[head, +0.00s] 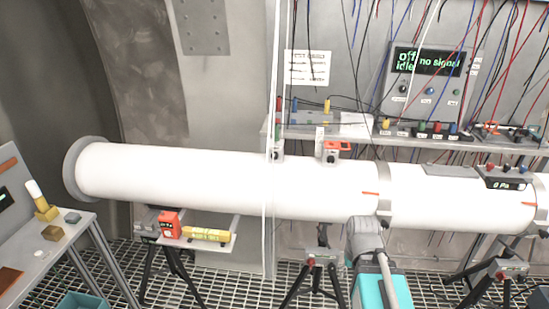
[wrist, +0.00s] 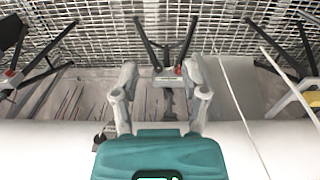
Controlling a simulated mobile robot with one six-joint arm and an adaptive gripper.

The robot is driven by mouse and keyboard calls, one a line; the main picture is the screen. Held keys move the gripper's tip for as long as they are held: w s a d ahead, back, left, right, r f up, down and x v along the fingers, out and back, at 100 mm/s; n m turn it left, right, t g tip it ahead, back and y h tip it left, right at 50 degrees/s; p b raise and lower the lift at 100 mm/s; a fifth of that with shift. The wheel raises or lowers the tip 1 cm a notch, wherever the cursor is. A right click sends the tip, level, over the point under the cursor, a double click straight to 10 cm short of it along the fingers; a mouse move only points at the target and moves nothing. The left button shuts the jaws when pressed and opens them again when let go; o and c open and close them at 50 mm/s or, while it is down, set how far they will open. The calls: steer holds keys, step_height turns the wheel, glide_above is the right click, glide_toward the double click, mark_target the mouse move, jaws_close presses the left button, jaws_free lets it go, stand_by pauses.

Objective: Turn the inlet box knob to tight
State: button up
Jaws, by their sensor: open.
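I cannot tell for sure which unit is the inlet box. An orange-red box (head: 338,146) with a dark knob (head: 331,157) sits on top of the long white tube (head: 220,180). Another red box (head: 169,224) with small dark details stands on a low shelf under the tube's left part. The knob's setting is too small to read. My gripper (wrist: 160,72) is open and empty in the wrist view, its two grey fingers spread apart. Between and beyond the fingertips is a tripod head (wrist: 167,79) with a small red part. The white tube (wrist: 270,145) lies beside my gripper.
Tripods (head: 314,262) stand under the tube on the grated floor. A yellow cylinder (head: 206,235) lies on the low shelf. A side table (head: 50,250) is at the left.

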steer(key=o, duration=0.3)
steer(key=shift+w+d, duration=0.1)
steer(key=shift+w, duration=0.05)
steer(key=w+n+t+h+b, duration=0.2)
steer(key=w+n+t+h, duration=0.2)
steer(key=w+n, duration=0.45)
steer(key=n+t+y+b, duration=0.3)
steer(key=n+t, duration=1.1)
steer(key=n, duration=1.5)
glide_toward(274, 157)
steer(key=s, duration=0.4)
steer(key=shift+w, duration=0.25)
steer(key=w, duration=1.3)
steer(key=shift+w+d, duration=0.35)
steer(key=shift+w, duration=0.05)
